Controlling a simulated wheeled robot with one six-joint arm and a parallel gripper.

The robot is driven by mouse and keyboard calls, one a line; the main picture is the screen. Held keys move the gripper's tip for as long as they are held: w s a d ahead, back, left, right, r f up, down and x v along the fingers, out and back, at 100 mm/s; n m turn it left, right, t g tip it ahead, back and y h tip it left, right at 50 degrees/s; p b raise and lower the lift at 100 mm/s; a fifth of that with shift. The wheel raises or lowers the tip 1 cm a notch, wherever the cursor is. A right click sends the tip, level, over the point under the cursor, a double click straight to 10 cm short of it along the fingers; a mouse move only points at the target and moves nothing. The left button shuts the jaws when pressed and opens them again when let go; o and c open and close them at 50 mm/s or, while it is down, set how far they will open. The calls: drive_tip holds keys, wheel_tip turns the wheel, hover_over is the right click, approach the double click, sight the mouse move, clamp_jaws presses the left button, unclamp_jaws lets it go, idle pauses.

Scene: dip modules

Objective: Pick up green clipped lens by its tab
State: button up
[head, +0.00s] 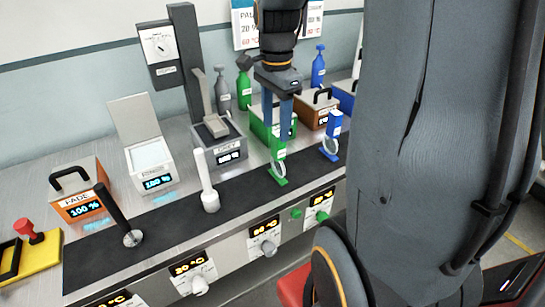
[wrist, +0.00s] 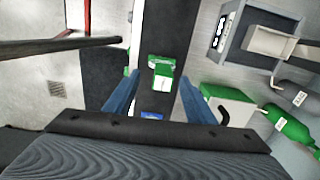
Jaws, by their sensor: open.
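The green clipped lens (head: 278,166) stands upright on the dark mat, a round clear lens in a green clip with a green tab on top and a flat green foot. In the wrist view its green tab (wrist: 163,78) shows from above, between my fingers. My gripper (head: 278,137) has two blue fingers apart, pointing down around or just above the tab. In the wrist view my gripper (wrist: 152,92) is open with one finger on each side of the tab. I cannot tell whether either finger touches it.
A blue clipped lens (head: 332,138) stands to the right on the dark mat (head: 160,222). A white-handled tool (head: 207,185) stands to the left. Behind are a green box (head: 262,126), a grey device (head: 221,143) and spray bottles. Knobs line the front panel.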

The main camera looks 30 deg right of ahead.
sight(279, 146)
drive_tip(key=shift+w+d, duration=0.15)
drive_tip(key=shift+w, duration=0.45)
drive_tip(key=shift+w+f, duration=0.1)
drive_tip(key=shift+f, duration=0.15)
drive_tip(key=shift+b, duration=0.35)
drive_tip(key=shift+f, duration=0.55)
drive_tip(key=f, duration=0.2)
drive_tip(key=f+p, duration=0.1)
drive_tip(key=f, duration=0.1)
drive_tip(key=d+f+p, duration=0.1)
drive_tip(key=f, duration=0.1)
drive_tip(key=shift+s, duration=0.35)
drive_tip(key=shift+f, duration=0.45)
clamp_jaws()
